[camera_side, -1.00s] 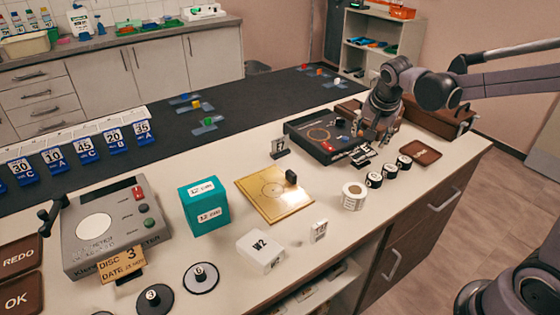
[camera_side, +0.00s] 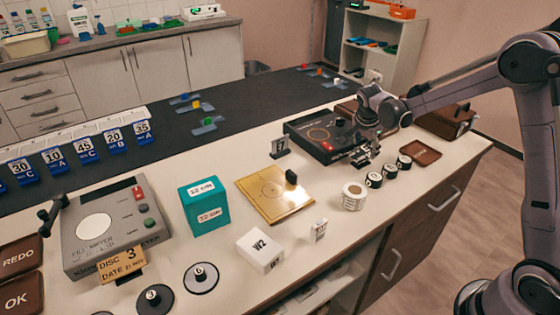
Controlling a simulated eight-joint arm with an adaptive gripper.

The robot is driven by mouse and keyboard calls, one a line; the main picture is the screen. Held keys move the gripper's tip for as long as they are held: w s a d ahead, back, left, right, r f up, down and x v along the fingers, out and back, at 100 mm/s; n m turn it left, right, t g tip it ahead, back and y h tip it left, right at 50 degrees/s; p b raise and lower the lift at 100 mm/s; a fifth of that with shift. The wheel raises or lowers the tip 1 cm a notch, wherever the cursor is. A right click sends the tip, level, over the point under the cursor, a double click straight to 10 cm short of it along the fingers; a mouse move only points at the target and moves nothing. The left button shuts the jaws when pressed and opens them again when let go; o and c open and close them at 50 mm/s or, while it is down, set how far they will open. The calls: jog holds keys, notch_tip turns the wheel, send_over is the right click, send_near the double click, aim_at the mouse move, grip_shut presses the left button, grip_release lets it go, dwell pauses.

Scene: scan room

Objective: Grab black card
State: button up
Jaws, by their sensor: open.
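No thing in view is clearly a black card. A small black upright piece (camera_side: 291,176) stands on the gold plate (camera_side: 268,203) with a ring marked on it. A black holder with a white "17" label (camera_side: 280,147) stands behind the plate, left of the black device (camera_side: 314,145). My gripper (camera_side: 364,161) is open, low by the right front side of the black device. It is to the right of and apart from both black pieces. Its fingertips are small and dark here, and whether they touch the counter is unclear.
A label roll (camera_side: 353,198) and several black-sided round pieces (camera_side: 389,171) stand close in front of my gripper. A brown tray (camera_side: 421,152) lies to the right. A teal box (camera_side: 204,205), white W2 box (camera_side: 260,251) and grey meter (camera_side: 108,230) stand to the left.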

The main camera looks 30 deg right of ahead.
aim_at(366, 152)
jog(key=shift+d+x, duration=0.2)
jog(key=shift+x, duration=2.45)
jog(key=shift+r, duration=0.1)
jog(key=c, duration=0.9)
